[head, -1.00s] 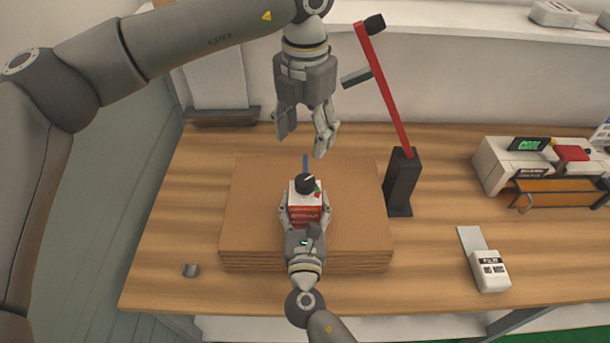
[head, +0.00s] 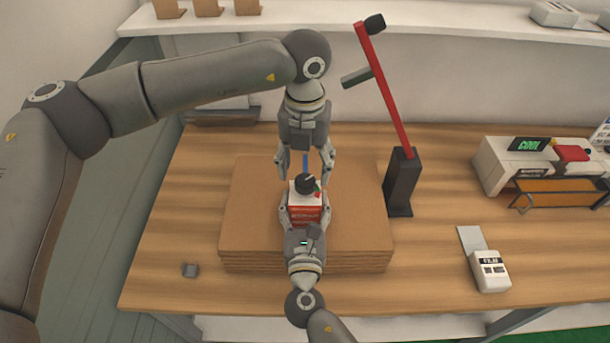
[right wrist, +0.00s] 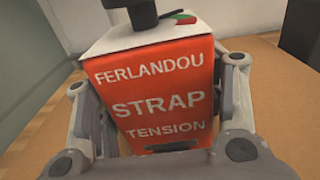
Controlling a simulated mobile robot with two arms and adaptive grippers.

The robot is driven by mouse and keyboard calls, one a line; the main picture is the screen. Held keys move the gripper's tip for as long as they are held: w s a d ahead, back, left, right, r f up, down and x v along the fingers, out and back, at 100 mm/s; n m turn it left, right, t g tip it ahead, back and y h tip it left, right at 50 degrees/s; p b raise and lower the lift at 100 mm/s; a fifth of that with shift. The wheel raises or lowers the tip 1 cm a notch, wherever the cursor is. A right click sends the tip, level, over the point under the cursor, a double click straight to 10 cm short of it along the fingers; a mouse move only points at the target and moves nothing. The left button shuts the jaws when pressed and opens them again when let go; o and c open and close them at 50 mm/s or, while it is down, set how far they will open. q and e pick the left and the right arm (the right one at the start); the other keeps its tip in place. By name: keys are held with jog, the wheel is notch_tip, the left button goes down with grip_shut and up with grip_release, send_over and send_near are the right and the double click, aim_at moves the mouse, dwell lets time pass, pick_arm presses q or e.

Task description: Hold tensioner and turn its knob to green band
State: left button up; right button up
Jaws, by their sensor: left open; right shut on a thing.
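The strap tensioner (head: 305,208) is a red and white box with a black knob (head: 305,183) on top and a blue strip behind it. It stands over the stack of brown cardboard sheets (head: 250,205). A green and red band mark (right wrist: 181,17) shows beside the knob's base in the right wrist view. My right gripper (head: 305,216) is shut on the tensioner, one finger on each side; its label faces the right wrist camera (right wrist: 155,95). My left gripper (head: 306,178) is open and points down, its fingers spread just behind and around the knob. Whether they touch it I cannot tell.
A red lever arm (head: 385,90) on a black stand (head: 402,182) rises right of the cardboard. A white machine (head: 500,163) and a small white labelled device (head: 490,271) sit at the right. The table's left part is clear.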

aim_at(305, 180)
pick_arm(q)
jog(key=shift+f, duration=1.75)
pick_arm(e)
jog(key=shift+r, duration=0.15)
pick_arm(q)
jog(key=c, duration=1)
jog(key=shift+m, duration=0.3)
jog(key=o, duration=1)
